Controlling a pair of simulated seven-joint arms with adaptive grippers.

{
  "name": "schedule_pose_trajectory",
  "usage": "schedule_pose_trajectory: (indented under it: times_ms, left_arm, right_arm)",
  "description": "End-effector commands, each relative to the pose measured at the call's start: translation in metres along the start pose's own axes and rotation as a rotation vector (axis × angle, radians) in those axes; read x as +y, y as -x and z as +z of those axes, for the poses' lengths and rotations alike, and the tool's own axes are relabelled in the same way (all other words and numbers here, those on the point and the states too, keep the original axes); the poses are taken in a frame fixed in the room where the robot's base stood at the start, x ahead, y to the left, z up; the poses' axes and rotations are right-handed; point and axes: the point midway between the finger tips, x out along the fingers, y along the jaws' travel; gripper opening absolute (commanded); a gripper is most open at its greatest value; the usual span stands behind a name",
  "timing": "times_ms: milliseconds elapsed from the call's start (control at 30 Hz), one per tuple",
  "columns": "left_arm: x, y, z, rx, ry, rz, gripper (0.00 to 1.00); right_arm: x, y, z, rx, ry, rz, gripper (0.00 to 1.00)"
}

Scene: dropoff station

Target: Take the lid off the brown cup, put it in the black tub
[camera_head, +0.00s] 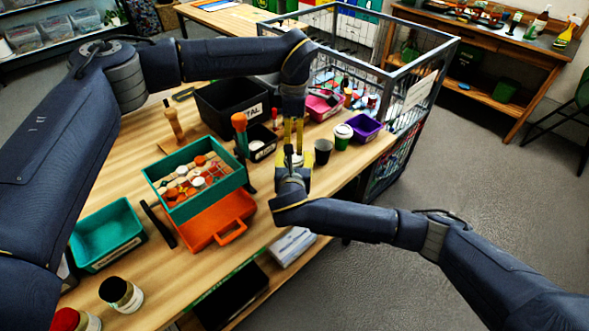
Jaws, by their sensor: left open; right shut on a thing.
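My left gripper (293,140) points down with yellow fingers and is open above the table's right part. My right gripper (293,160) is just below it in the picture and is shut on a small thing. The arms and fingers overlap there, so I cannot make out what that thing is. No cup is plainly brown. A dark cup (322,152) with no lid visible stands to the right of the grippers. A small black tub (262,155) with a white label is just to their left, partly hidden by an orange-topped item.
A green cup with a white lid (342,137) and a purple bin (366,128) stand at the right. A large black bin (222,112) is behind. A teal tray (160,172) rests over an orange tray (215,232). A wire cage (425,85) borders the table.

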Motion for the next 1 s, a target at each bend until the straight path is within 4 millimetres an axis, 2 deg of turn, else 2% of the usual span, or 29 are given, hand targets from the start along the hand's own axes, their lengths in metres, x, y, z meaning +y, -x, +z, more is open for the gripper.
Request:
schedule_pose_trajectory:
  times_ms: [33, 100, 300, 333, 533, 833, 1000]
  left_arm:
    - [0.000, 0.000, 0.000, 0.000, 0.000, 0.000, 0.79]
    - [0.000, 0.000, 0.000, 0.000, 0.000, 0.000, 0.79]
    - [0.000, 0.000, 0.000, 0.000, 0.000, 0.000, 0.79]
    - [0.000, 0.000, 0.000, 0.000, 0.000, 0.000, 0.79]
    - [0.000, 0.000, 0.000, 0.000, 0.000, 0.000, 0.79]
    - [0.000, 0.000, 0.000, 0.000, 0.000, 0.000, 0.79]
    - [0.000, 0.000, 0.000, 0.000, 0.000, 0.000, 0.79]
  right_arm:
    - [0.000, 0.000, 0.000, 0.000, 0.000, 0.000, 0.08]
    - [0.000, 0.000, 0.000, 0.001, 0.000, 0.000, 0.00]
    - [0.000, 0.000, 0.000, 0.001, 0.000, 0.000, 0.00]
    - [0.000, 0.000, 0.000, 0.001, 0.000, 0.000, 0.47]
    - [0.000, 0.000, 0.000, 0.000, 0.000, 0.000, 0.71]
    - [0.000, 0.002, 0.000, 0.001, 0.000, 0.001, 0.71]
    - [0.001, 0.017, -0.001, 0.003, -0.002, 0.003, 0.71]
